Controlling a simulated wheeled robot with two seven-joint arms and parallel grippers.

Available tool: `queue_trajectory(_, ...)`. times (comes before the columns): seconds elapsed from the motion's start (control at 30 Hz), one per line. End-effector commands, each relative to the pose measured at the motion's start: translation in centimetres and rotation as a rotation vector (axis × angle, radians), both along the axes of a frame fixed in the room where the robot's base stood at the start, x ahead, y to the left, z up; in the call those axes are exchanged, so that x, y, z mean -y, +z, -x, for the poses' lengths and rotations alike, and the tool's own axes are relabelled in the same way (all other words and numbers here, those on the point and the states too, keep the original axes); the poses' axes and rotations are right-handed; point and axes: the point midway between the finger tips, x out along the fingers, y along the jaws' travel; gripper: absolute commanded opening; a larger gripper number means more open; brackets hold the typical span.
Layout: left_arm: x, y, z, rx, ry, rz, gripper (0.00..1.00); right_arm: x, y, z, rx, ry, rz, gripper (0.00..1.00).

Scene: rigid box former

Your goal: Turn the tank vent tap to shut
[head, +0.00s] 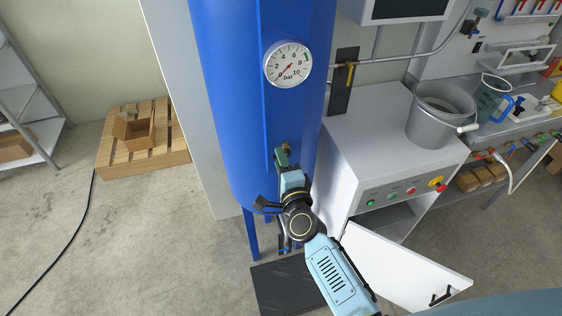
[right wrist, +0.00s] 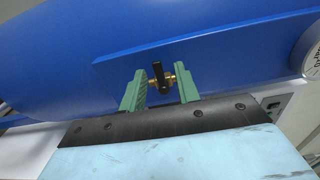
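The tank vent tap (right wrist: 158,71) has a black lever and a brass body, and sits on the blue tank (head: 225,90). In the right wrist view the lever stands upright in the picture, across the brass part. My right gripper (right wrist: 162,82) is open, with one green finger on each side of the tap and gaps between fingers and lever. In the head view the right gripper (head: 283,159) is at the tank's lower front, and only a bit of brass (head: 288,147) shows there; the lever is mostly hidden. My left gripper is not in view.
A pressure gauge (head: 288,65) is on the tank above the tap. A grey bucket (head: 440,115) stands on the white cabinet (head: 365,140), whose door (head: 400,272) hangs open. A pallet (head: 165,150) is at left.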

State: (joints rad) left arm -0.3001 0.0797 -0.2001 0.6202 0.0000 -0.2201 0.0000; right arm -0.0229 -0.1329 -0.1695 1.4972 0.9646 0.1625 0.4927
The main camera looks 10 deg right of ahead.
Motion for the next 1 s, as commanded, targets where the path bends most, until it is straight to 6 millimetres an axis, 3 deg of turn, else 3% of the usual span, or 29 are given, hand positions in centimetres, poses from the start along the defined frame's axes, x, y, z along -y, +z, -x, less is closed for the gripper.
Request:
queue_trajectory(0.27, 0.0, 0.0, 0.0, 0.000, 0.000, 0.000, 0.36, 0.0, -0.2, 0.8, -0.003, 0.001, 0.001, 0.32)
queue_trajectory(0.7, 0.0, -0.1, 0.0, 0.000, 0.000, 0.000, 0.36, 0.3, -0.2, 9.5, -0.004, 0.001, 0.002, 0.32)
queue_trajectory(1.0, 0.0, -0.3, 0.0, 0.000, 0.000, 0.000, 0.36, 0.5, -0.1, 13.1, 0.000, 0.000, 0.001, 0.32)
